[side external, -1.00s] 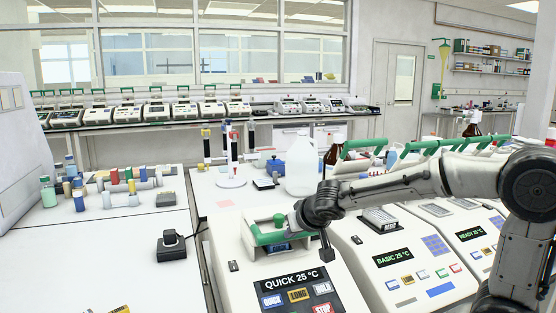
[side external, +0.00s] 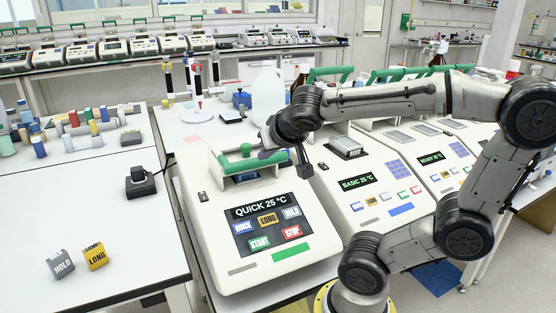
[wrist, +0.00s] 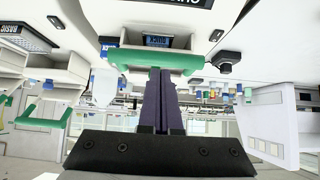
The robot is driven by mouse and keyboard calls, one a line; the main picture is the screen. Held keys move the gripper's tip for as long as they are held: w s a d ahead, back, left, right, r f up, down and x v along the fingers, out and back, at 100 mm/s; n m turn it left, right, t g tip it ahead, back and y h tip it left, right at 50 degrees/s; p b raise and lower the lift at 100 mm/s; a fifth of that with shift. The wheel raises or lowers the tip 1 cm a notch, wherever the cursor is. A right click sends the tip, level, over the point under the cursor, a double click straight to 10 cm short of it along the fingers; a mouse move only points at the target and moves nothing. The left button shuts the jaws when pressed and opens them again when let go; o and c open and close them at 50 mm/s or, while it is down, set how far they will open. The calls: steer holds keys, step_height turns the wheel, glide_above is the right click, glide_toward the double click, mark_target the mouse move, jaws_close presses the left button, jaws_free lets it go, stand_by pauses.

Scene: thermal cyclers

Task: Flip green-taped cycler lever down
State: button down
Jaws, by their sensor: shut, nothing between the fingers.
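The cycler (side external: 222,228) with a green tape strip (side external: 291,251) on its front shows QUICK 25 °C. Its green lever (side external: 240,165) lies low across the top of the cycler, with a blue block partly visible beneath it. My gripper (side external: 264,154) is at the right part of the lever, and its fingertips are partly hidden by the wrist in the side view. In the wrist view, the dark purple fingers (wrist: 160,72) are together with nothing between them. They reach the green lever bar (wrist: 175,62); whether they touch it I cannot tell.
The BASIC cycler (side external: 338,183) and READY cycler (side external: 437,161) stand close on the right, with raised green handles behind. A black device (side external: 141,185) and two small blocks, HOLD (side external: 61,264) and LONG (side external: 95,257), sit on the left bench. A clear jug (side external: 268,90) stands behind.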

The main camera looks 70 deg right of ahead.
steer(key=s+a, duration=0.4)
steer(key=shift+s+a+r, duration=0.2)
steer(key=shift+s+a, duration=0.1)
stand_by(0.7)
steer(key=s+a+f+n+g+y, duration=0.1)
steer(key=s+a+f+n+y, duration=0.2)
steer(key=a+f+n+y, duration=0.2)
steer(key=a+n+y, duration=0.1)
steer(key=a+n, duration=0.2)
steer(key=n, duration=0.1)
steer(key=shift+s+a+f+y, duration=0.25)
steer(key=shift+a+f+y, duration=0.05)
steer(key=shift+y, duration=0.1)
